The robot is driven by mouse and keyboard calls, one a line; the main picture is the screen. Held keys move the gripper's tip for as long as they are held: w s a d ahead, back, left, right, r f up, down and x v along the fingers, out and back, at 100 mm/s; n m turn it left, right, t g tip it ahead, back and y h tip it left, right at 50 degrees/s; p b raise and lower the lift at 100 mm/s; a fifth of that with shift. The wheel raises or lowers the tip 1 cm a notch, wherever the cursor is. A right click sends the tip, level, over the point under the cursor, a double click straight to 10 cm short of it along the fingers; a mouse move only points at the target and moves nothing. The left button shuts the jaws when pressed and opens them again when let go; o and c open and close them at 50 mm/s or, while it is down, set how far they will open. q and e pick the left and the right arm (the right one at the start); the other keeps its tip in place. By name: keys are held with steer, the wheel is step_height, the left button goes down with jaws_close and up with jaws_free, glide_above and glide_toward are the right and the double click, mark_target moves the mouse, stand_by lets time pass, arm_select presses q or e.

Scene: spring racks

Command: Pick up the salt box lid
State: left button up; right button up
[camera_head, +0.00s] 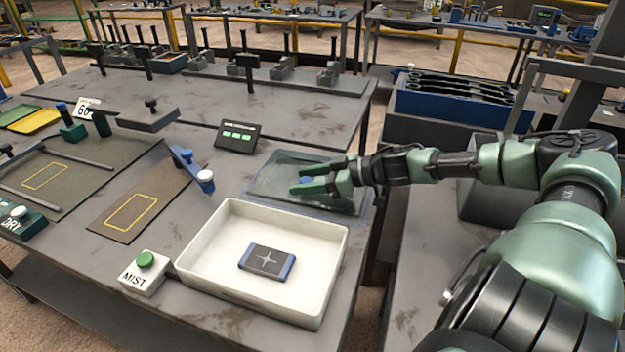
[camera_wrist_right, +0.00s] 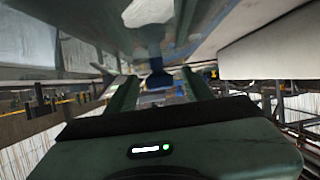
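The salt box lid (camera_head: 277,176) is a see-through greyish panel with a small blue knob (camera_head: 306,180), behind the white tray on the table. My right gripper (camera_head: 315,174) reaches in from the right over the lid. Its two green fingers are apart, one on each side of the knob. In the right wrist view the blue knob (camera_wrist_right: 160,79) stands between the fingers, with a gap showing on both sides. The lid's surface (camera_wrist_right: 110,35) fills the upper part of that view. My left gripper is not in view.
A white tray (camera_head: 188,254) holding a dark, blue-edged block (camera_head: 267,261) stands in front of the lid. A MIST button box (camera_head: 145,271) is at its left. A small display (camera_head: 238,136) and a blue lever (camera_head: 190,166) stand left of the lid.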

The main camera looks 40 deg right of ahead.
jaws_close()
